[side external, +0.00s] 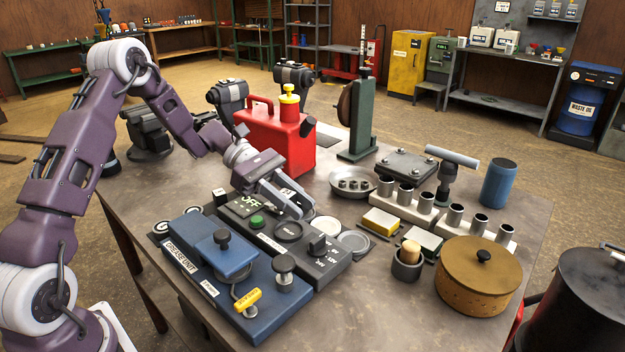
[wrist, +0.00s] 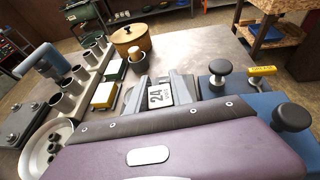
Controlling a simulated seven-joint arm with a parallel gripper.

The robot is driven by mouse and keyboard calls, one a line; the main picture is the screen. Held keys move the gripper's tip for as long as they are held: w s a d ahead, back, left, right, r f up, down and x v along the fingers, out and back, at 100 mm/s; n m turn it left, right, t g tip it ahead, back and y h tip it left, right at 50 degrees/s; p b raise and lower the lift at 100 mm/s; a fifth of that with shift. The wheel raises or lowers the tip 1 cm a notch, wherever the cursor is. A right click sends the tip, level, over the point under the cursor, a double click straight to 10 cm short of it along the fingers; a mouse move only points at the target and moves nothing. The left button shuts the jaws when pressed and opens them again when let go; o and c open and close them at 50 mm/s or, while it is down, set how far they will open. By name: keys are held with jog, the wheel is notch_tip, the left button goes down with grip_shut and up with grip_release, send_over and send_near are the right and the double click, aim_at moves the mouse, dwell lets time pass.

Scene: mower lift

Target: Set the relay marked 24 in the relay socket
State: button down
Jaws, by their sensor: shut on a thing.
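The relay marked 24 (wrist: 159,94) shows in the wrist view as a small block with a white face and dark digits. It sits between the two fingers of my gripper (wrist: 161,88), which is shut on it. In the side view my gripper (side external: 291,203) is low over the dark control unit (side external: 243,222), near its back edge, and its fingers hide the relay. I cannot tell whether the relay touches anything below. A small white-topped block (side external: 219,196) stands at the left end of the unit. I cannot make out the relay socket for certain.
A blue grease unit (side external: 212,262) with knobs lies in front of the control unit. A red can (side external: 275,140) stands close behind my gripper. Round dishes (side external: 354,242), yellow and white pads (side external: 381,221), a small pot (side external: 407,263) and a lidded tin (side external: 477,280) stand to the right.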

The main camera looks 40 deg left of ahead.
aim_at(298, 236)
jog(key=shift+f, duration=2.4)
jog(key=shift+f, duration=0.55)
jog(key=c, duration=1.4)
grip_release()
jog(key=shift+v, duration=5.5)
notch_tip(298, 236, up, 17)
